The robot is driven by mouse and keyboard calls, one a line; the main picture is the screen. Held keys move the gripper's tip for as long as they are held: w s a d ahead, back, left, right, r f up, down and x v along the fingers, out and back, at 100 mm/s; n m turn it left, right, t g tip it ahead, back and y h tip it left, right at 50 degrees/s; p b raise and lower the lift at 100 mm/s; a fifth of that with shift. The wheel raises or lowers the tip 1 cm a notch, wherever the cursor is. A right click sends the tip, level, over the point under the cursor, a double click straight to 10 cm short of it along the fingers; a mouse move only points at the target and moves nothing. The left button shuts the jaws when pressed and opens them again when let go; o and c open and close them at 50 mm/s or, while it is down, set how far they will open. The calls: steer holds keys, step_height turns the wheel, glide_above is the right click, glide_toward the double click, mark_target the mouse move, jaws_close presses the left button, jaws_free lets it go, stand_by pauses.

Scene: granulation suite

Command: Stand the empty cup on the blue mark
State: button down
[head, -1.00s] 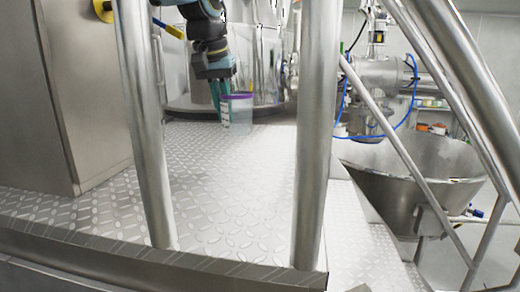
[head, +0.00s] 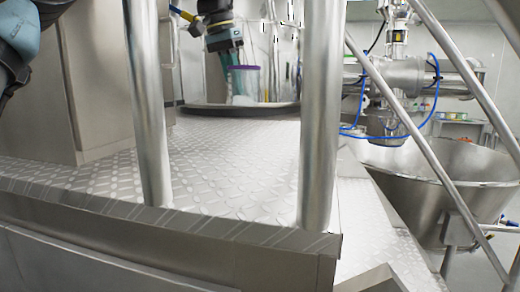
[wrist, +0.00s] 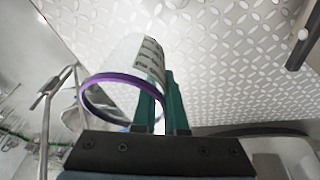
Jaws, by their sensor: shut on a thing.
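The cup (head: 243,82) is clear with a purple rim and hangs roughly upright above the far part of the metal platform in the head view. In the wrist view the cup (wrist: 138,58) shows its rim close to my gripper and dark printed marks on its side. My gripper (head: 226,84) is shut on the cup's wall, with its teal fingers (wrist: 160,100) beside the printed marks. I see no contents in the cup. No blue mark shows in either view.
The tread-plate platform (head: 215,165) is bare. Two steel posts (head: 150,110) (head: 320,110) stand at its near edge, between my camera and the cup. A steel cabinet (head: 100,100) stands at left. A large steel funnel (head: 440,180) and slanted rails are at right.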

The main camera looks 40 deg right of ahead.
step_height(320, 180, down, 10)
steer(key=shift+r, duration=0.15)
stand_by(0.3)
steer(key=c, duration=1)
jaws_free()
steer(key=shift+o, duration=0.2)
